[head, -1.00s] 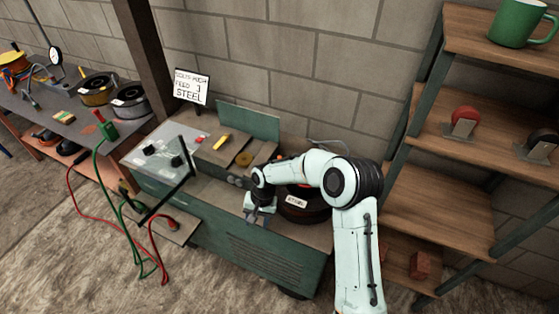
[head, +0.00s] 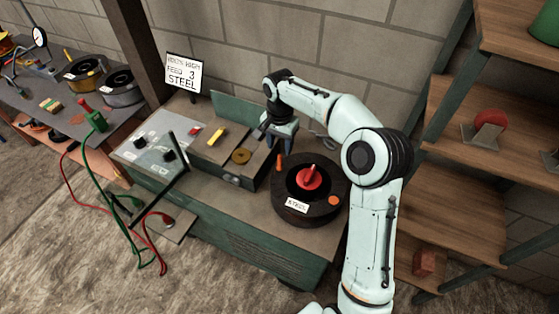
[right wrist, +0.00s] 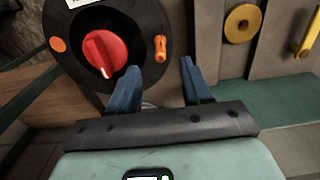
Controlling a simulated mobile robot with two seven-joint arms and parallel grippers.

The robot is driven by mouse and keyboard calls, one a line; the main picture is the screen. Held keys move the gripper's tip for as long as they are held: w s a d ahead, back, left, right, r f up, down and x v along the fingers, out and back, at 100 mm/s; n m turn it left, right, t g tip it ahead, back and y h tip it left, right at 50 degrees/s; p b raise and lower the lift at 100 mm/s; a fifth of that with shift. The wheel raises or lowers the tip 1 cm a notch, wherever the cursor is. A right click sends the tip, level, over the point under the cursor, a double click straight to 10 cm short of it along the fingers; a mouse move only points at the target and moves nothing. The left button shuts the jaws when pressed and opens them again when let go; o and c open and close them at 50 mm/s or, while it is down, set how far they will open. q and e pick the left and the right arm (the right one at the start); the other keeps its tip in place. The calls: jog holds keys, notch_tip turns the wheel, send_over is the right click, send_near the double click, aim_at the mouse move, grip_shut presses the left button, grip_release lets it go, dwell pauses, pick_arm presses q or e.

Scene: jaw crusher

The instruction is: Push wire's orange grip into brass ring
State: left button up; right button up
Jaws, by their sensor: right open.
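The wire's orange grip (head: 280,162) stands at the left edge of the black STEEL spool (head: 322,204). In the right wrist view the orange grip (right wrist: 160,48) lies just beyond my fingertips, roughly in line with the gap. The brass ring (head: 241,156) is on the machine's grey top, left of the grip; it also shows in the right wrist view (right wrist: 241,23), right of my fingers. My right gripper (head: 279,141) is open and empty, its fingers pointing down behind the grip. Contact with the grip does not show. My left gripper is out of view.
The spool has a red knob (head: 310,177) and an orange spot. A yellow handle (head: 215,137) is left of the ring, with a green upright panel (head: 240,113) behind. A black bar (head: 160,185) crosses the machine's left side. Wooden shelves (head: 450,210) stand close on the right.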

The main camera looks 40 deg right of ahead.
aim_at(280, 161)
notch_tip(280, 161, down, 8)
jog(key=b, duration=0.3)
jog(key=shift+r+b, duration=0.25)
jog(key=shift+b, duration=0.1)
jog(key=shift+f, duration=0.8)
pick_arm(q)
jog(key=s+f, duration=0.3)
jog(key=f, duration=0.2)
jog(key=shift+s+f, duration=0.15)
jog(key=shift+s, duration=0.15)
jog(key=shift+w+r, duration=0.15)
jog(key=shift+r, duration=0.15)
pick_arm(e)
jog(key=shift+r, duration=0.1)
jog(key=shift+w, duration=0.1)
grip_shut()
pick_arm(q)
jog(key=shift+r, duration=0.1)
pick_arm(e)
jog(key=shift+r, duration=0.15)
